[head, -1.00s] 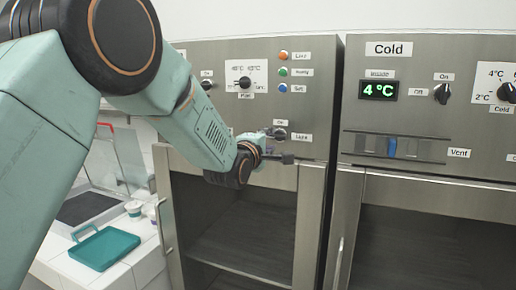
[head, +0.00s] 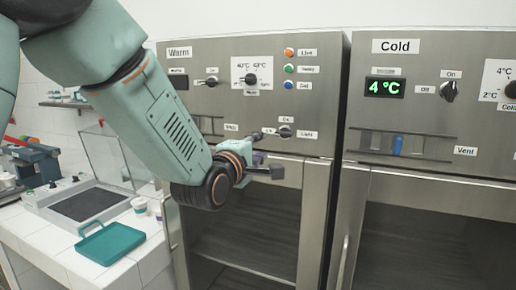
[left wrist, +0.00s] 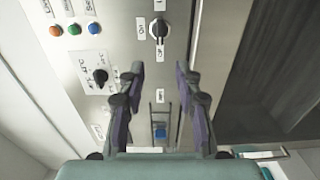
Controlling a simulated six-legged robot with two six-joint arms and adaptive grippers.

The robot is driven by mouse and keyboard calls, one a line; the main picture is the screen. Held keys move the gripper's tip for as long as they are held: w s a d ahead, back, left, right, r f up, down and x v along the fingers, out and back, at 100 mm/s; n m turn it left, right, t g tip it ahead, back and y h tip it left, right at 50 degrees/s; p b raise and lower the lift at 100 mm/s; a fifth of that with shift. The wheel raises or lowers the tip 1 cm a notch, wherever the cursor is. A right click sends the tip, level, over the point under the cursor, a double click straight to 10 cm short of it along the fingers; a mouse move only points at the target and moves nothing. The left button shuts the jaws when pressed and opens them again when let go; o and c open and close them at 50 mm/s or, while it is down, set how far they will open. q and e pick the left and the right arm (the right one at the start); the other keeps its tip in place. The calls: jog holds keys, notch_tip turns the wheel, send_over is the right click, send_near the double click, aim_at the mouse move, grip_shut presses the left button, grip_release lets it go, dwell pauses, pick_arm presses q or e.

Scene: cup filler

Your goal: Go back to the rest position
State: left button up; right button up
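My left gripper (head: 272,170) is in front of the warm cabinet (head: 321,110), just below its light knob (head: 285,132). In the left wrist view its two fingers (left wrist: 160,78) stand apart with nothing between them, so it is open and empty. A knob (left wrist: 159,28) on the panel shows beyond the fingertips there, apart from them. My left arm crosses the head view from the upper left. My right gripper is not in view.
The cold cabinet (head: 428,48) stands on the right, its display reading 4 °C. Both cabinets show dark interiors. A teal tray (head: 110,243) and small cups (head: 139,205) are on the white counter (head: 62,246) at left.

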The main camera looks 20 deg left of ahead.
pick_arm(q)
jog(key=shift+w, duration=0.1)
jog(key=s+f+m+g+b, duration=0.25)
jog(key=s+f+m, duration=0.25)
jog(key=f, duration=0.7)
jog(key=s+f+m+g+b, duration=0.2)
jog(key=s+f+m+g, duration=0.25)
jog(key=f, duration=0.85)
jog(key=s+f+m+g+b, duration=0.2)
jog(key=s+f+m, duration=0.3)
jog(key=f, duration=0.7)
jog(key=s+f+m+g+b, duration=0.3)
jog(key=s+f+g+b, duration=0.6)
jog(key=s+f, duration=2)
jog(key=shift+s+d+y+b, duration=0.35)
jog(key=shift+s+b, duration=0.15)
jog(key=shift+b, duration=0.4)
jog(key=shift+r, duration=0.1)
